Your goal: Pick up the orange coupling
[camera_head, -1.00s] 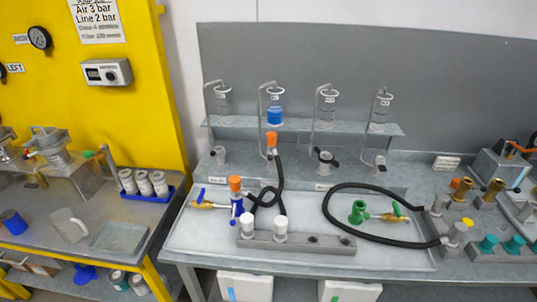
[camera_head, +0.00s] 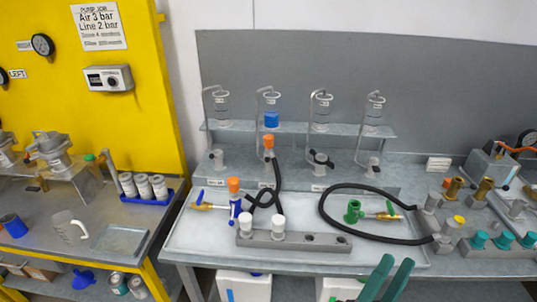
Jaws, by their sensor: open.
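One orange coupling (camera_head: 268,141) sits at the upper end of a short looped black hose (camera_head: 278,172), below the jar holding blue liquid. A second orange piece (camera_head: 234,184) sits on top of a blue fitting (camera_head: 235,206) at the left of the tray. I cannot tell for sure which one the task names. My gripper (camera_head: 396,262) shows two green fingers at the bottom edge, right of centre. It is open and empty, in front of the tray and well away from both orange pieces.
A grey block (camera_head: 295,241) with white caps stands in the shallow tray (camera_head: 190,240). A large black hose loop (camera_head: 325,220) surrounds a green fitting (camera_head: 353,211). Glass jars stand on a rear shelf (camera_head: 345,129). Metal fittings crowd the right bench.

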